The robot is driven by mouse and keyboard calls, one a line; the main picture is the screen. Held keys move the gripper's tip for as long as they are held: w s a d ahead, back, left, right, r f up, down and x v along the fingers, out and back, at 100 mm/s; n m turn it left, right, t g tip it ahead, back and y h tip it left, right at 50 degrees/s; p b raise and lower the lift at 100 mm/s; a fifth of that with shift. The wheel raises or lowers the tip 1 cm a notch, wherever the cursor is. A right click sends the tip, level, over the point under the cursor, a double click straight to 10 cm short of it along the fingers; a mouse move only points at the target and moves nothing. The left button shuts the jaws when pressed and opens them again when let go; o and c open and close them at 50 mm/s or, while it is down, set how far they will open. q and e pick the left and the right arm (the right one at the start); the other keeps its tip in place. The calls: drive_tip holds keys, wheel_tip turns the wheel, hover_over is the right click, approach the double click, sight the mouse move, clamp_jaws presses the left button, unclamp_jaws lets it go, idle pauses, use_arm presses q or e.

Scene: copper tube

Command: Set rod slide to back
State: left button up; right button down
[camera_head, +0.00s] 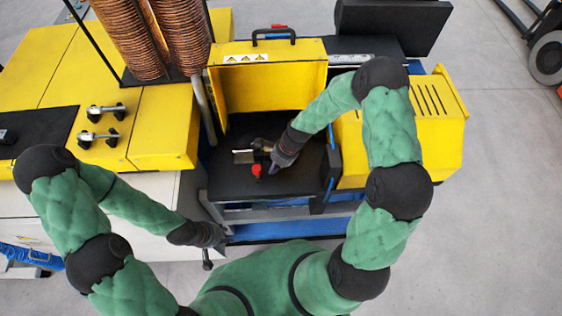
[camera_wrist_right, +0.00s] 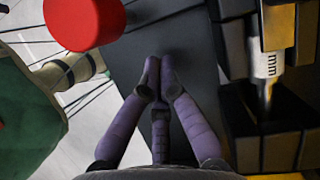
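A small slide mechanism (camera_head: 243,157) with metal and dark blocks sits on the black plate inside the open yellow housing. I take it to be the rod slide, but its exact position is hard to read. A red knob (camera_head: 257,170) stands at its front; it also shows large at the upper left of the right wrist view (camera_wrist_right: 84,22). My right gripper (camera_head: 273,168) is just right of the knob, apart from it. In the right wrist view its purple fingertips (camera_wrist_right: 159,72) meet with nothing between them. My left gripper (camera_head: 221,240) hangs by the machine's front edge, its fingers too small to read.
The yellow housing (camera_head: 268,82) walls the plate at the back. A metal cylinder between dark blocks (camera_wrist_right: 266,65) lies right of my fingers in the wrist view. Toggle clamps (camera_head: 104,112) and copper coils (camera_head: 182,35) stand left. Bare black plate (camera_head: 225,182) lies in front.

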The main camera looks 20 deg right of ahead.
drive_tip(key=shift+a+r, duration=0.1)
drive_tip(key=shift+a, duration=1.15)
drive_tip(key=shift+w, duration=0.1)
drive_tip(key=shift+a, duration=0.15)
drive_tip(key=a, duration=0.1)
drive_tip(key=w+a+p, duration=0.1)
drive_tip(key=a, duration=0.3)
drive_tip(key=shift+w+a, duration=0.15)
drive_tip(key=shift+w, duration=0.1)
